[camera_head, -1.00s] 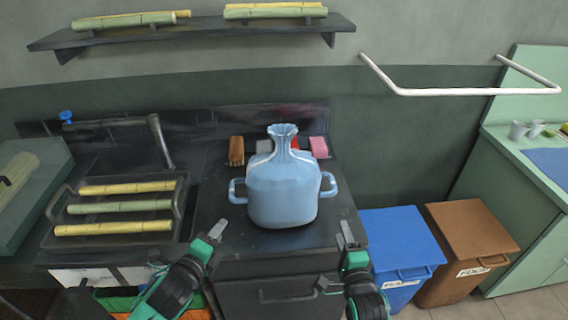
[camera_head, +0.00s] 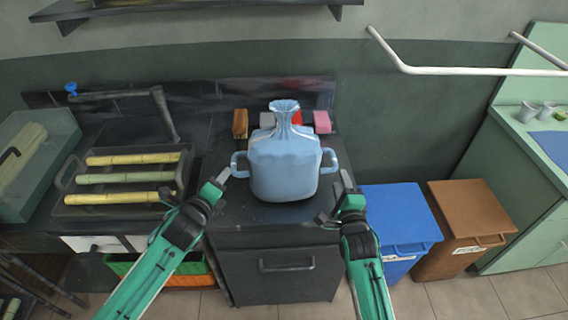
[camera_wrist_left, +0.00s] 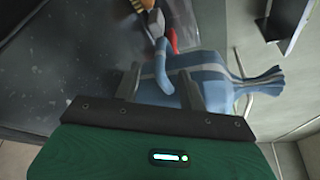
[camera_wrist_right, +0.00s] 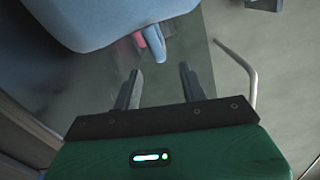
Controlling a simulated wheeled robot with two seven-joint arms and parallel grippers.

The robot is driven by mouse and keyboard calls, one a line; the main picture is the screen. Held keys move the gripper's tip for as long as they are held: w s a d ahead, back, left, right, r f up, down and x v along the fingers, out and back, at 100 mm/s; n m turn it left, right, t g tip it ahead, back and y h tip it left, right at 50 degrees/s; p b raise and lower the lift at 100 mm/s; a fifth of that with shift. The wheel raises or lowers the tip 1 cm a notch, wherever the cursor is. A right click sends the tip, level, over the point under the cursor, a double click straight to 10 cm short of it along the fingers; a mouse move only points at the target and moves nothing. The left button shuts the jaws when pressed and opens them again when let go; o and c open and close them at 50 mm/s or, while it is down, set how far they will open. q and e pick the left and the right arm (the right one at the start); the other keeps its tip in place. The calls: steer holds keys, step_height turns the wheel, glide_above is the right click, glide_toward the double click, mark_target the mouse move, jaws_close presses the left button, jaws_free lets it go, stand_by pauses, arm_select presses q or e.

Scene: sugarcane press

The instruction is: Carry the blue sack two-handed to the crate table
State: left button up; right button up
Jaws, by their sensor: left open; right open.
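The blue sack (camera_head: 284,165) stands upright on the dark counter, with a gathered neck on top and a loop handle on each side. My left gripper (camera_head: 222,178) is open just in front of its left handle (camera_head: 239,164). In the left wrist view the handle (camera_wrist_left: 163,66) lies just ahead of and between the open fingers (camera_wrist_left: 158,88). My right gripper (camera_head: 346,182) is open just in front and to the right of the right handle (camera_head: 329,160). In the right wrist view the handle (camera_wrist_right: 153,42) is ahead of the open fingers (camera_wrist_right: 158,85), apart from them. The crate table is not identifiable.
Brushes and sponges (camera_head: 240,123) lie behind the sack. A tray of cane pieces (camera_head: 182,190) sits left on the counter. A blue bin (camera_head: 400,215) and a brown bin (camera_head: 470,212) stand right. A white rail (camera_head: 440,71) juts from the wall.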

mark_target(233, 160)
arm_select(q)
steer(key=x, duration=0.9)
steer(key=shift+w+d, duration=0.1)
arm_select(e)
steer(key=w, duration=0.9)
steer(key=shift+w+a, duration=0.1)
steer(key=shift+a, duration=0.1)
arm_select(q)
jaws_close()
arm_select(e)
jaws_close()
arm_select(q)
steer(key=shift+f, duration=0.1)
steer(key=shift+r, duration=0.2)
arm_select(e)
steer(key=shift+r, duration=0.2)
